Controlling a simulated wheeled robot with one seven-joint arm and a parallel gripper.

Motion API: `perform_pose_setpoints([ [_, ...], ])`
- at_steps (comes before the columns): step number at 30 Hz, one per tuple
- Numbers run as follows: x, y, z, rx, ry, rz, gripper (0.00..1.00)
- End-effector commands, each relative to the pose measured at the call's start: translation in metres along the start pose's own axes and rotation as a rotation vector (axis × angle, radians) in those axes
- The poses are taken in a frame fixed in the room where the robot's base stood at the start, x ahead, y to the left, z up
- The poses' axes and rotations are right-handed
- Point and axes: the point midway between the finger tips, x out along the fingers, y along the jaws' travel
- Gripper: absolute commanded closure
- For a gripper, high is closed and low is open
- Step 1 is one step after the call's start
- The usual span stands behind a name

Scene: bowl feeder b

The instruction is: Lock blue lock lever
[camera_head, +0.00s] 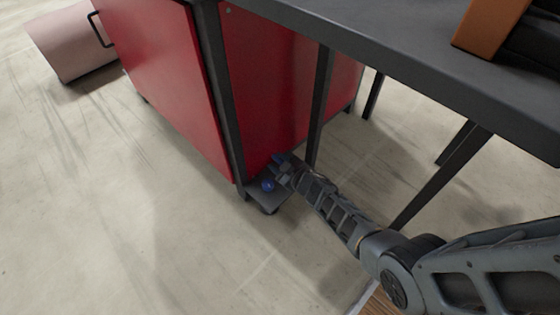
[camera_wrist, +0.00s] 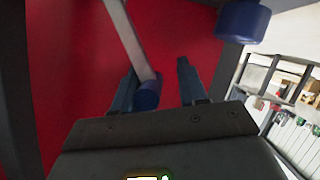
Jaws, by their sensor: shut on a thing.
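The blue lock lever is a grey rod with a blue end (camera_wrist: 147,95) and reaches down between my gripper's (camera_wrist: 158,75) two fingers in the wrist view. The blue end sits close against the left finger, and the right finger looks a little apart from it in this view. My gripper (camera_head: 281,168) is shut on the lever, low beside the red cabinet in the head view. A second blue knob (camera_wrist: 243,22) shows at the upper right of the wrist view, outside the fingers. A blue knob (camera_head: 268,185) also shows below my gripper in the head view.
A red cabinet (camera_head: 165,75) stands behind my gripper, with a dark foot plate (camera_head: 270,202) at its lower corner. A dark tabletop (camera_head: 400,62) and its legs (camera_head: 440,175) lie to the right. Bare floor (camera_head: 110,220) is free to the left.

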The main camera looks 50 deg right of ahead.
Motion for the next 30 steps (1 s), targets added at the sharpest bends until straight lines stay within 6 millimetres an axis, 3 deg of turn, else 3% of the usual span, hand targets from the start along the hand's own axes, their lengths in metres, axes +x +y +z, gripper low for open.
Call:
perform_pose_setpoints([
  [6,-0.002,-0.003,0.005,0.002,-0.008,-0.003,0.47],
  [16,-0.006,0.002,0.001,0.003,-0.005,0.004,0.47],
  [30,-0.071,0.000,0.000,0.003,-0.007,0.002,0.47],
])
